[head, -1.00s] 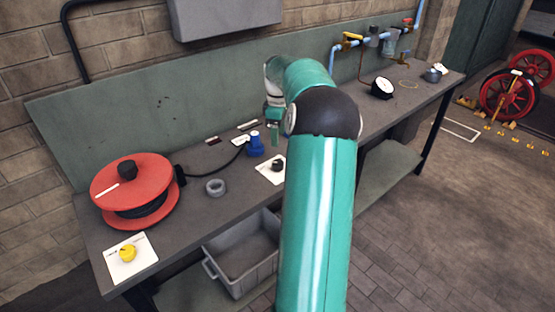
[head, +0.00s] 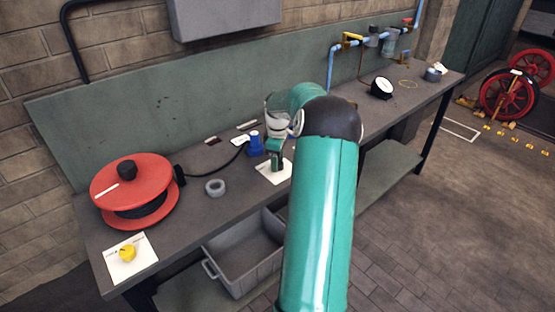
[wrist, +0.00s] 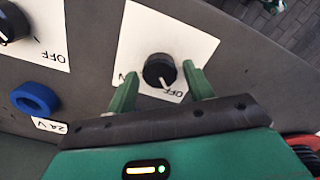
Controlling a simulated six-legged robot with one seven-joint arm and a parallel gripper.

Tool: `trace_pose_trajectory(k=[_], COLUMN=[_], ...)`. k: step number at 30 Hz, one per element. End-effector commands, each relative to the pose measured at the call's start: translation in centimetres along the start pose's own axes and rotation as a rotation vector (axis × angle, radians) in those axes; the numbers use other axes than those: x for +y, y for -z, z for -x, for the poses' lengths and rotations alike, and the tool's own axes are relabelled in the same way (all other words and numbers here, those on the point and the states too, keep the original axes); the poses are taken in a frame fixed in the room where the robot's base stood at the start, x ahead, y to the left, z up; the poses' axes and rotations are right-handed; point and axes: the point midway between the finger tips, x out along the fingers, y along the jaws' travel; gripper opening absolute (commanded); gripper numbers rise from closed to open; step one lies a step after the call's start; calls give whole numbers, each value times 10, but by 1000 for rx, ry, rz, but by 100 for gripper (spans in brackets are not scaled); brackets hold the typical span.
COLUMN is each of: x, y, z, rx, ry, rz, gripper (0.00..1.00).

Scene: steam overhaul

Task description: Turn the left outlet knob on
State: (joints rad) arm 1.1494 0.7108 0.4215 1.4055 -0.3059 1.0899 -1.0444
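A black knob (wrist: 159,69) with a white pointer sits on a white plate (wrist: 190,40) in the wrist view. Its pointer is turned toward the "OFF" mark; part of another mark shows by the left finger. My gripper (wrist: 160,82) is open, with its green fingers on either side of the knob and apart from each other. I cannot tell whether they touch it. In the head view my gripper (head: 276,160) is low over the white plate (head: 265,176), hiding the knob. A second black knob (wrist: 12,22) sits on another plate at the wrist view's upper left, also near "OFF".
A blue socket ring (wrist: 36,98) shows in the wrist view.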

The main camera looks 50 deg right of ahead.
Motion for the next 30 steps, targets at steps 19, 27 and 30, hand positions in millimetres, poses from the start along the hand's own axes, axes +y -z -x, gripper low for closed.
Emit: trace_pose_trajectory(k=[19,27,30], x=[0,0,0], y=[0,1,1], z=[1,1,1], rx=[-1,-1,-1], ry=[-1,-1,-1], rz=[-81,-272,-364], gripper=[15,15,15])
